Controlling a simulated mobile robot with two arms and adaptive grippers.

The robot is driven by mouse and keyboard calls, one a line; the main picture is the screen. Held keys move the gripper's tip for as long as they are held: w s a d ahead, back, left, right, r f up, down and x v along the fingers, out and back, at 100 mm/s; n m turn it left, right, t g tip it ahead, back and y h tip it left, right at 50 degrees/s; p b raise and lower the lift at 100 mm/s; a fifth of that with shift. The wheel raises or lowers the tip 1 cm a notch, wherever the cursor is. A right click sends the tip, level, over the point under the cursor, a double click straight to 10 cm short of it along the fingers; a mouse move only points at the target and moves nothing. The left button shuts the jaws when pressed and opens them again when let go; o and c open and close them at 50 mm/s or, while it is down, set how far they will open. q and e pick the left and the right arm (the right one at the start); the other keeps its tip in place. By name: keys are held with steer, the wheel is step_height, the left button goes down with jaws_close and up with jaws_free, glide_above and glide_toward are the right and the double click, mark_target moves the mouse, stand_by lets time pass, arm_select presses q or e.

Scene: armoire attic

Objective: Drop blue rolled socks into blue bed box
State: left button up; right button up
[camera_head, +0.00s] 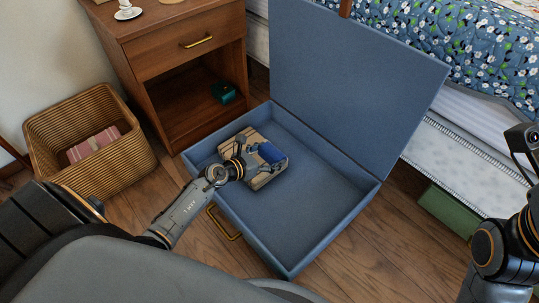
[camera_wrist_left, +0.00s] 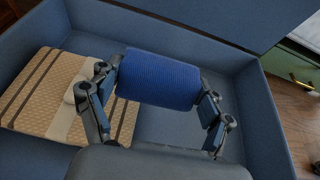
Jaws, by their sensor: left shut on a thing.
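The blue rolled socks (camera_wrist_left: 158,78) are a ribbed blue roll, held between the two fingers of my left gripper (camera_wrist_left: 155,95) in the left wrist view. In the head view the socks (camera_head: 271,153) show at the tip of my left gripper (camera_head: 262,158), over the open blue bed box (camera_head: 315,215). The box stands on the floor with its lid (camera_head: 345,75) raised. The box floor (camera_wrist_left: 180,132) shows below the socks in the left wrist view. How high the socks are above it is hard to tell. My right gripper is not clearly visible; part of my right arm shows at the right edge.
A tan folded striped item (camera_head: 263,178) lies in the left part of the box, also in the left wrist view (camera_wrist_left: 40,90). A wicker basket (camera_head: 110,165) and a wooden nightstand (camera_head: 165,35) stand left. The bed (camera_head: 470,60) is behind right. The box's front right is empty.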

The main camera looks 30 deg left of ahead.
arm_select(q)
steer(key=o, duration=1)
steer(key=shift+o, duration=0.2)
steer(key=v, duration=1.2)
